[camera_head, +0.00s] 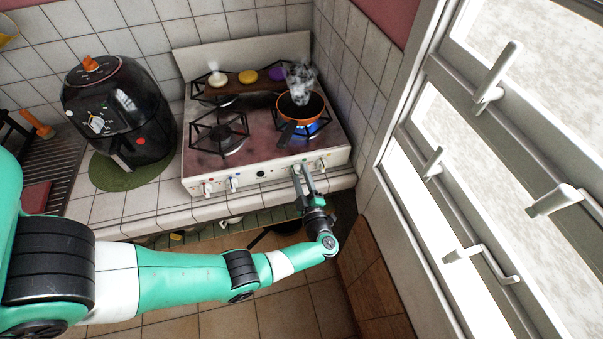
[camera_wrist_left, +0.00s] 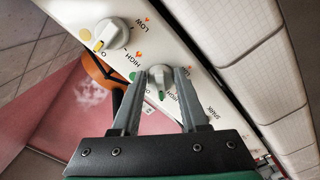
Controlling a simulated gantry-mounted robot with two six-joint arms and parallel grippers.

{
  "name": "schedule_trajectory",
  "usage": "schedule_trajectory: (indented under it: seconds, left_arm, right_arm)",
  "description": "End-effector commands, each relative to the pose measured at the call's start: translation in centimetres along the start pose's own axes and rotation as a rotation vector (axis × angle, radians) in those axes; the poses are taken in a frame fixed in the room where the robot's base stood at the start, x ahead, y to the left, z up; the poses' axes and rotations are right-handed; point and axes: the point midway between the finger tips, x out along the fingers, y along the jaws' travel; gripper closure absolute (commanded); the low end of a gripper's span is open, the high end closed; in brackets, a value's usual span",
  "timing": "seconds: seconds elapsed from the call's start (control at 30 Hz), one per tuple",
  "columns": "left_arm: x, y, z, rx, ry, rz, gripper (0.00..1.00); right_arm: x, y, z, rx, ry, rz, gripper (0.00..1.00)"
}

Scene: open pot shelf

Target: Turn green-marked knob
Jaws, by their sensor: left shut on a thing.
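The green-marked knob (camera_wrist_left: 159,78) is a small white knob with a green mark, on the white front panel of the stove. In the left wrist view it sits between the fingertips of my left gripper (camera_wrist_left: 161,73), which is shut on it. In the head view my left gripper (camera_head: 302,169) reaches the right part of the stove's front panel (camera_head: 262,174), and its fingers mostly hide the knob. A second white knob (camera_wrist_left: 109,34) with a yellow mark is beside it in the wrist view. My right gripper is not in view.
An orange pan (camera_head: 300,107) with steam above it stands over a blue flame (camera_head: 314,130). A black air fryer (camera_head: 115,105) stands left of the stove. Other knobs, such as one at the far left (camera_head: 207,189), line the panel. A window frame (camera_head: 415,140) is at right.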

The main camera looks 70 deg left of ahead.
Motion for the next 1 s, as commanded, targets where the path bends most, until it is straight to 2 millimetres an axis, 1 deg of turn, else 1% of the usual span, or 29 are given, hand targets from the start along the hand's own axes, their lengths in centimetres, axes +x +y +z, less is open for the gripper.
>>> schedule_trajectory:
  seconds: [0.03, 0.6, 0.8, 1.0]
  left_arm:
    - [0.0, 0.2, -0.1, 0.044, 0.001, 0.0, 1.0]
    - [0.0, -0.2, -0.2, 0.579, 0.001, 0.001, 1.0]
    - [0.0, -0.3, -0.2, 0.735, 0.0, 0.0, 1.0]
    - [0.0, -0.4, -0.3, 0.843, 0.0, 0.0, 1.0]
  right_arm:
    - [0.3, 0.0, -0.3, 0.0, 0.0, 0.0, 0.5]
    - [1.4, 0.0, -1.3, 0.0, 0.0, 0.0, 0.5]
    - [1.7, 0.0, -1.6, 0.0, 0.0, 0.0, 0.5]
    - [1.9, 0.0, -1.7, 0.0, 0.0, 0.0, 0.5]
